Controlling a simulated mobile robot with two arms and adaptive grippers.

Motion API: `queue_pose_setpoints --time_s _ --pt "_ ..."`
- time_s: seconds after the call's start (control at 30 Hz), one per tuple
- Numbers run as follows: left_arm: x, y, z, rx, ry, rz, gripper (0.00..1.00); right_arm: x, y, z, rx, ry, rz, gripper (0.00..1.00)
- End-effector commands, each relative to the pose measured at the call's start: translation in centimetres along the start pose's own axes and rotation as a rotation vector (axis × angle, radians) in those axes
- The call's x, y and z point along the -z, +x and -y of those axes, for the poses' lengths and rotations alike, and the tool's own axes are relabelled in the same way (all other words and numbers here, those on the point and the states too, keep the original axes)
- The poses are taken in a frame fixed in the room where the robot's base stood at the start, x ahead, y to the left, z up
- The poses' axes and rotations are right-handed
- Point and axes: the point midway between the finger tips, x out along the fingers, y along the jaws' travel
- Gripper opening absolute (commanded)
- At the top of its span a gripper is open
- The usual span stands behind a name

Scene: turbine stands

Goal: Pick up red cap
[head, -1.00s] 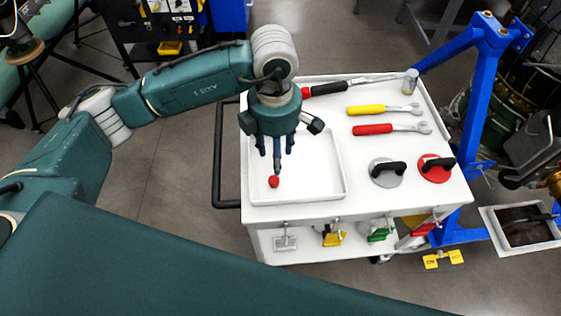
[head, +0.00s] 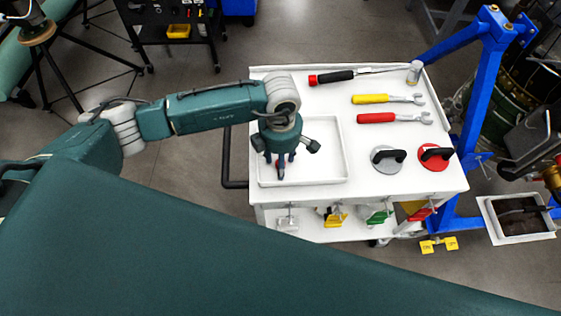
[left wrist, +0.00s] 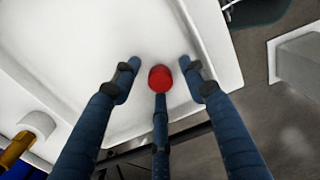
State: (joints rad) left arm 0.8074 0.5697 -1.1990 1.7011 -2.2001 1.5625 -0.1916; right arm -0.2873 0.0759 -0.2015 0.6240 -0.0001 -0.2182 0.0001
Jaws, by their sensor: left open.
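The red cap (left wrist: 160,78) lies in the white tray (left wrist: 140,128), between the fingertips of my left gripper (left wrist: 160,76) in the left wrist view. The fingers are open around it, with gaps at the two side fingers; whether the third finger touches it I cannot tell. In the head view my left gripper (head: 279,170) points down into the tray (head: 330,172), and the fingers hide most of the cap (head: 279,160). My right gripper is not in view.
The tray sits on a white cart (head: 420,180). To its right are a yellow-handled wrench (head: 372,99), a red-handled wrench (head: 378,118), a grey suction cup (head: 384,164) and a red one (head: 432,167). A black-and-red-handled tool (head: 335,77) lies behind. A blue frame (head: 482,80) stands at right.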

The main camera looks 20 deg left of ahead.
Motion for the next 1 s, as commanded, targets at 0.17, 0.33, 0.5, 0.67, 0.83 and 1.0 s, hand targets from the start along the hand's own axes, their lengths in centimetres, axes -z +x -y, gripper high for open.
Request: queue_pose_setpoints --time_s 0.17,0.33,0.5,0.67,0.83,1.0 --pt "0.0 0.0 0.0 0.000 0.000 0.000 0.27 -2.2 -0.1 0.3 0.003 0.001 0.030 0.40" --pt "0.0 -0.1 0.0 0.000 0.000 0.001 0.08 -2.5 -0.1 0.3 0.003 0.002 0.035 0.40" --pt "0.0 -0.1 0.0 0.000 0.000 0.001 0.08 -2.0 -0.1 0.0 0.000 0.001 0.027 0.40" --pt "-0.1 -0.2 0.0 0.000 0.000 0.001 0.08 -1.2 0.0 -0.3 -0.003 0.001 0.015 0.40" --pt "-0.1 -1.3 -0.1 -0.001 0.000 0.003 0.08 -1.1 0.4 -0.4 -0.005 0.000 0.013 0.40" --pt "-0.2 -4.1 -0.2 -0.005 0.001 0.005 0.08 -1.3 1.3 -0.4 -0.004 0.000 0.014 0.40"
